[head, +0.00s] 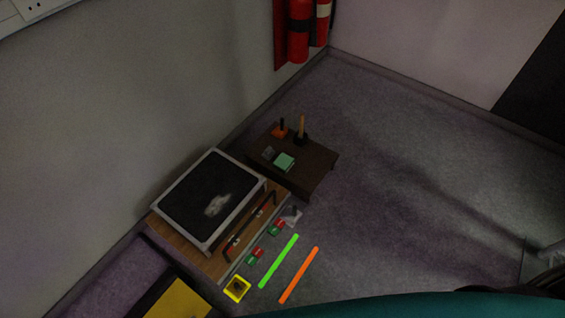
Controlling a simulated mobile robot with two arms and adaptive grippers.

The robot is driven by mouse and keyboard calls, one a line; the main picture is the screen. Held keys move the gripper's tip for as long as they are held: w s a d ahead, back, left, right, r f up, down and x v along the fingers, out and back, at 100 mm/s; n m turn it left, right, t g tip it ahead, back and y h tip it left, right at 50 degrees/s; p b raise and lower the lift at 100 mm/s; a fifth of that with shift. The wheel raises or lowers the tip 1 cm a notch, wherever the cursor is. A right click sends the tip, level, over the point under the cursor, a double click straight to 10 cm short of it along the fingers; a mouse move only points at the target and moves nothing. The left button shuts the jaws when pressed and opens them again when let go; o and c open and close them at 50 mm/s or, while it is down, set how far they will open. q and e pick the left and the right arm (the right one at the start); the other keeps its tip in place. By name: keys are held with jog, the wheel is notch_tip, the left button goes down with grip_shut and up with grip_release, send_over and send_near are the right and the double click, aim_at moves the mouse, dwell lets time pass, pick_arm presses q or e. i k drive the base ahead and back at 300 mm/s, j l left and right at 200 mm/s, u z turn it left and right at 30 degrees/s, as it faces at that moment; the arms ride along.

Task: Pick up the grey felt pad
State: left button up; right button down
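I cannot clearly make out which thing is the grey felt pad. A small dark grey square (268,153) lies on the low dark brown table (318,172), beside a pale green block (285,162). A pale grey, irregular patch (216,205) shows on the black top of the white-framed unit (177,174); it may be a reflection. A small light grey piece (291,216) sits at the unit's right edge. Neither of my grippers is in view.
An orange-based peg (280,131) and an upright wooden stick (302,128) stand on the dark table. A green bar (278,262), an orange bar (298,275) and a yellow square (237,289) lie in front. Red extinguishers (299,30) hang by the wall.

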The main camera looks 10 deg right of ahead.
aim_at(268, 153)
jog(key=i+l+u, duration=0.1)
jog(key=u, duration=0.75)
jog(key=i+l+u, duration=0.1)
jog(key=l+u, duration=0.4)
jog(key=l, duration=0.15)
jog(key=l+u, duration=0.5)
jog(key=l, duration=0.15)
